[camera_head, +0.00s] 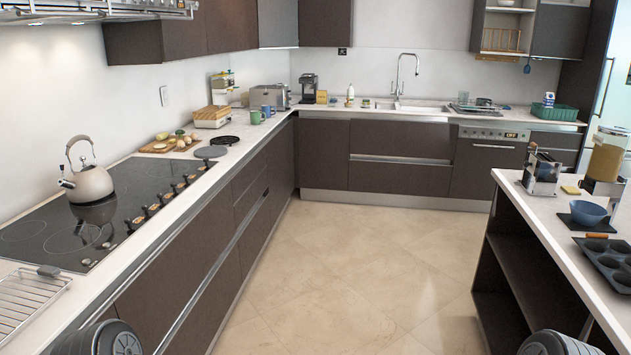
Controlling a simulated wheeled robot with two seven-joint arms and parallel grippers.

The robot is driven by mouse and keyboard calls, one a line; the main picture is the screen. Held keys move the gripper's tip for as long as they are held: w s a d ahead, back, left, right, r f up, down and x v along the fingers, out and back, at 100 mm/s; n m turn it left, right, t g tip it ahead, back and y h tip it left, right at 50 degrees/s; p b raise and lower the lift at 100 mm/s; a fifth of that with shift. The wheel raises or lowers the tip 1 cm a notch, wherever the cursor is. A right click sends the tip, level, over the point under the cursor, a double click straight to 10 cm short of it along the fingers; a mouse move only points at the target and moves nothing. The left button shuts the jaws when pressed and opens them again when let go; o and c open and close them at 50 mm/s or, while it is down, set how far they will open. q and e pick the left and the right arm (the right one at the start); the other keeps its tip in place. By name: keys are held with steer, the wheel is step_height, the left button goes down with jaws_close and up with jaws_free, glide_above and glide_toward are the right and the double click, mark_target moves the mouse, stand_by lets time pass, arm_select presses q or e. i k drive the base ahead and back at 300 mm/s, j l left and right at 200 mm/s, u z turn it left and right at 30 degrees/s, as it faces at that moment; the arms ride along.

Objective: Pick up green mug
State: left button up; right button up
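The green mug (255,117) stands upright on the left counter (230,156), near the far corner. A blue mug (267,111) stands just to its right, very close to it. Both are small and distant in the head view, and I cannot tell which way the green mug's handle points. Only dark rounded parts of my own arms show at the bottom left and bottom right edges. Neither gripper is in view, and nothing of mine is near the mug.
A bread box (211,117), a toaster (268,96) and a dark round trivet (225,140) are near the mugs. A kettle (90,182) sits on the black cooktop (50,232). The island (540,222) stands at right. The tiled floor (340,260) between is clear.

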mark_target(255, 116)
steer(key=i, duration=3.2)
steer(key=i+j, duration=0.1)
steer(key=i, duration=1.5)
steer(key=i+z, duration=0.1)
steer(key=i, duration=1.55)
